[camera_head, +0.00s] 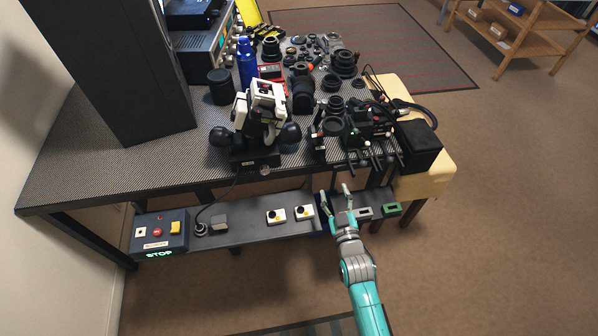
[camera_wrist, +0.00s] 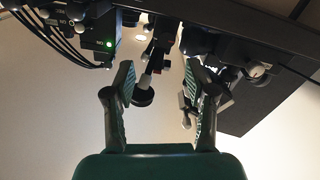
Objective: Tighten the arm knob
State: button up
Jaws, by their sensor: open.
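My gripper (camera_head: 336,193) is open and empty at the front edge of the workbench, below a cluster of black devices. In the wrist view its two fingers (camera_wrist: 161,78) are spread apart. A small black round knob-like part (camera_wrist: 143,96) shows between them, nearer the left finger, with a pale rounded part just above it. A jointed black rod with a light tip (camera_wrist: 186,108) shows beside the right finger. I cannot tell which of these is the arm knob, or whether either finger touches anything. In the head view the knob cannot be singled out among the dark parts.
A black unit with a green light (camera_wrist: 95,35) and cables is at the upper left of the wrist view. A black box (camera_head: 418,146) stands at the bench's right corner. A white-and-black microscope (camera_head: 262,110) stands left. A lower shelf (camera_head: 245,235) holds small control boxes. Floor at right is clear.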

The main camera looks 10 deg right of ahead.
aim_at(322, 165)
jog(key=w, duration=0.7)
jog(key=w+a, duration=0.1)
jog(key=w, duration=0.3)
jog(key=shift+w+a+r, duration=0.1)
jog(key=shift+w+r, duration=0.05)
jog(key=shift+w, duration=0.15)
grip_shut()
